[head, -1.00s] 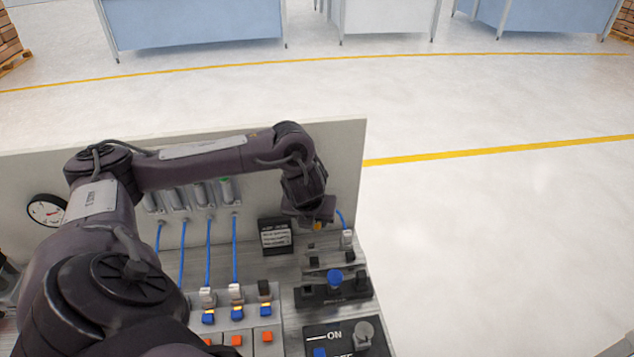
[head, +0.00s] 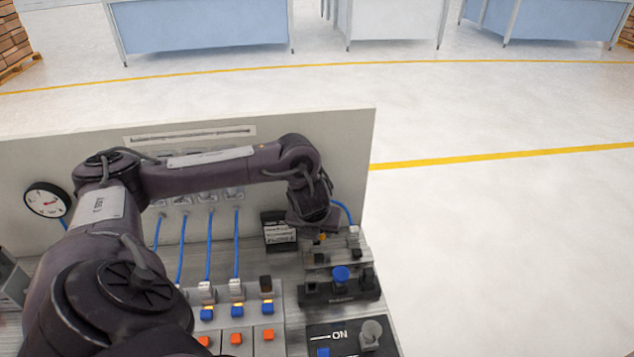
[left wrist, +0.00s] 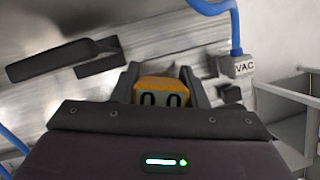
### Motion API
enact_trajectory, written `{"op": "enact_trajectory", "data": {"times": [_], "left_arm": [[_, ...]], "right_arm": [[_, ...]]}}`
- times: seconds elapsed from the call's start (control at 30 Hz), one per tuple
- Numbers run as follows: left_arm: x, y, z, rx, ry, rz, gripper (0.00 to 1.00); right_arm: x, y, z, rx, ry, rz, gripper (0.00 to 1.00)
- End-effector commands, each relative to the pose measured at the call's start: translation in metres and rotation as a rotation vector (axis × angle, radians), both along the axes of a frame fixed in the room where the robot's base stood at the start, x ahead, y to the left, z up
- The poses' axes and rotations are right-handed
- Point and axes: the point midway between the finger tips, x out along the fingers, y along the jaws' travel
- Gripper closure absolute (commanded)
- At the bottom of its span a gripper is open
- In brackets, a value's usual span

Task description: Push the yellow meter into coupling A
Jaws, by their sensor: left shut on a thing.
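My left gripper (head: 318,232) is at the right end of the bench panel, low over its surface. In the left wrist view its two dark fingers (left wrist: 160,88) are shut on the yellow meter (left wrist: 162,92), whose face shows two dark digits that look like zeros. In the head view only a small bit of the yellow meter (head: 322,236) shows below the wrist. My right gripper is not in view.
A block with a blue knob (head: 341,274), a dark label box (head: 278,232), switches and blue hoses crowd the bench. A gauge (head: 47,199) is at the left. Open floor lies right.

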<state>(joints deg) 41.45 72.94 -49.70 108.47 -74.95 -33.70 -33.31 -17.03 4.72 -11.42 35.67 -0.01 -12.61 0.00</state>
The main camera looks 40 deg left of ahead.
Motion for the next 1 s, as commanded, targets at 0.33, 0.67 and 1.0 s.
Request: {"op": "enact_trajectory", "data": {"times": [0.33,0.67,1.0], "left_arm": [[0.0,0.0,0.0,0.0,0.0,0.0,0.83],[0.0,0.0,-0.004,0.0,0.0,0.0,0.83],[0.0,0.0,-0.011,0.0,0.0,0.0,0.83]], "right_arm": [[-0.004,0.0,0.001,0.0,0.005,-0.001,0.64],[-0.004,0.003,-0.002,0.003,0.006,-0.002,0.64],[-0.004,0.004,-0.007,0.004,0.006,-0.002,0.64]]}}
